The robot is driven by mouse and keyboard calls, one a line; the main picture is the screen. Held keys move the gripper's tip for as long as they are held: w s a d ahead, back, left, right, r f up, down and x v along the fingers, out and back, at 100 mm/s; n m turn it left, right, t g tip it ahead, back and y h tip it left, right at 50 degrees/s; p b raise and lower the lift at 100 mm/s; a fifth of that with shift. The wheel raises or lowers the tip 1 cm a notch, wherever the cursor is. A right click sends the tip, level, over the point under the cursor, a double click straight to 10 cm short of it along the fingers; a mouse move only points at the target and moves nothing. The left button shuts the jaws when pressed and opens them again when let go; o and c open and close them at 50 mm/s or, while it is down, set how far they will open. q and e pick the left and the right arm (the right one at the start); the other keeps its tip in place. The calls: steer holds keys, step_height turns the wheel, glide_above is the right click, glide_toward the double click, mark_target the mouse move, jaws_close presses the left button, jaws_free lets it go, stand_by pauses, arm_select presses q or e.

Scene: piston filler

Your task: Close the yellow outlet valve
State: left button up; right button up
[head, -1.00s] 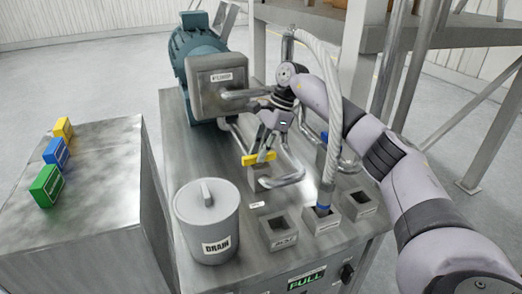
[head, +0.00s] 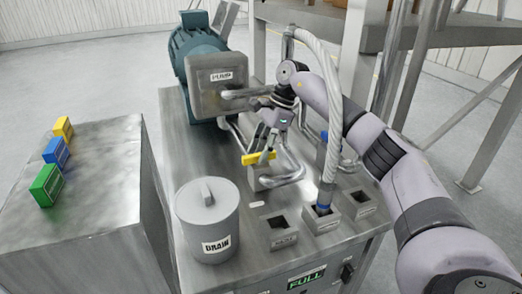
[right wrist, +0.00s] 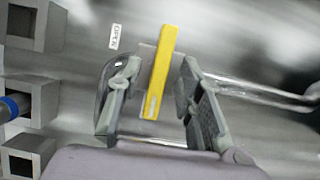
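The yellow outlet valve handle (head: 258,158) is a flat bar on top of the metal machine, lying roughly crosswise in the head view. My right gripper (head: 264,145) is just above and behind it, pointing down. In the right wrist view the yellow handle (right wrist: 160,72) lies lengthwise between the two fingers of the right gripper (right wrist: 158,75). The fingers are apart, with a gap on each side of the handle. The valve body beneath is partly hidden. My left gripper is not in view.
A grey DRAIN canister (head: 208,220) stands at the front left of the machine top. Square sockets (head: 284,233) and a thick braided hose (head: 329,165) are to the right. A label reading OPEN (right wrist: 116,36) is near the handle. Green, blue and yellow blocks sit on the left cabinet (head: 95,200).

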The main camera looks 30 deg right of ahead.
steer(key=v, duration=1.1)
steer(key=shift+r, duration=0.35)
steer(key=shift+s+d, duration=0.1)
steer(key=shift+d, duration=0.05)
